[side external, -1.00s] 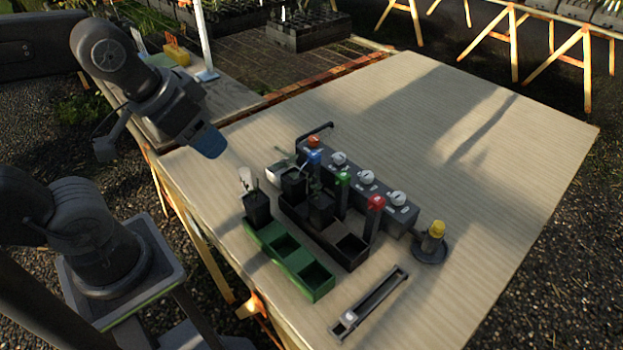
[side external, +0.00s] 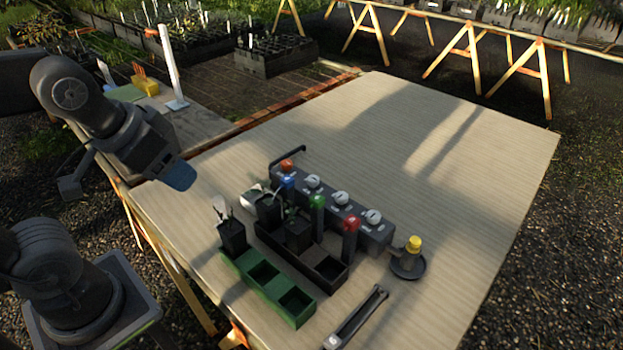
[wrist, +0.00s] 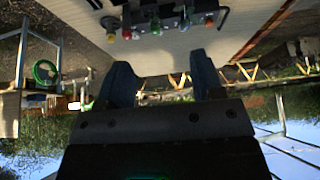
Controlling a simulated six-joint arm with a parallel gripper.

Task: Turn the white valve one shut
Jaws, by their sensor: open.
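A grey valve block (side external: 358,222) stands on the table. Its top carries three white round knobs: the left one (side external: 313,181), the middle one (side external: 341,198) and the right one (side external: 373,216). Their labels are too small to read, so I cannot tell which is valve one. My gripper (side external: 180,175) has blue fingers and hangs over the table's left edge, well apart from the block. In the wrist view, my gripper (wrist: 163,82) has its two fingers spread with nothing between them. The block lies near the top of that view, small and dark.
Upright tubes with blue, green (side external: 317,202) and red (side external: 351,224) tops stand before the block. A black tray (side external: 325,268) and a green tray (side external: 293,308) lie nearer. A yellow-topped piece (side external: 413,244) stands right. The table's far side is clear.

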